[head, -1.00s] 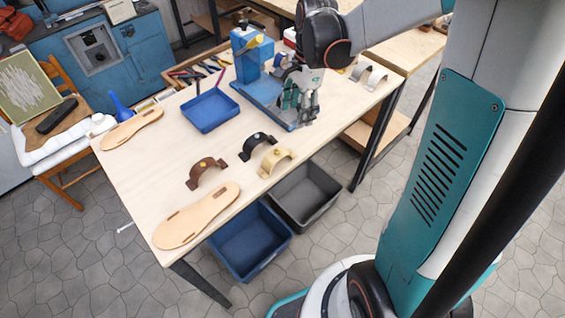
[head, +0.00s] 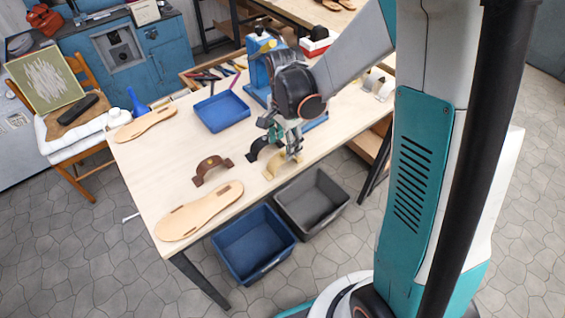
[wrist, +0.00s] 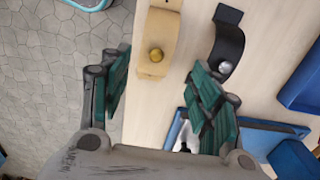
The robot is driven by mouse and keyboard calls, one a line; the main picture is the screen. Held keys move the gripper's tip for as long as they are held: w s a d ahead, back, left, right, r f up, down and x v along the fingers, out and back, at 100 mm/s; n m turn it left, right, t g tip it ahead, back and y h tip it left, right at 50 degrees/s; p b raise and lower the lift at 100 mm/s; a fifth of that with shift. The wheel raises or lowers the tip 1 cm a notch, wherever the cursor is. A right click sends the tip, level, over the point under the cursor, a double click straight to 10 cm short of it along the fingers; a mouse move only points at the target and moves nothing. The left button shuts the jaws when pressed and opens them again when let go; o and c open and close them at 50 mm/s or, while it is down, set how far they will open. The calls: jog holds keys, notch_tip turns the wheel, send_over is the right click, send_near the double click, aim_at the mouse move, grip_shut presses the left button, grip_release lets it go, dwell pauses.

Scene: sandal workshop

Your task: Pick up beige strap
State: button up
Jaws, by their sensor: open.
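The beige strap (head: 271,171), an arched piece with a brass knob, stands on the table near its front edge. In the head view my gripper (head: 284,141) hangs over it and covers part of it. In the wrist view the beige strap (wrist: 157,40) lies just ahead of my open fingers (wrist: 161,70), roughly between their lines. The fingers are apart with nothing between them. The black strap (wrist: 228,45) with a silver knob lies to its right, beyond the right finger. In the head view the black strap (head: 256,147) is partly hidden by my gripper.
A brown strap (head: 211,166) and a sandal sole (head: 200,212) lie to the left. A second sole (head: 145,124), a blue tray (head: 221,110) and a blue press (head: 259,68) are farther back. Blue (head: 254,243) and grey (head: 312,200) bins stand below the table's front edge.

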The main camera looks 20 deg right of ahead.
aim_at(283, 162)
jog(key=f, duration=0.1)
jog(key=f+b, duration=0.1)
jog(key=f, duration=0.3)
jog(key=shift+s+a+f, duration=0.1)
jog(key=shift+s+f, duration=0.05)
jog(key=shift+s, duration=0.2)
jog(key=c, duration=1)
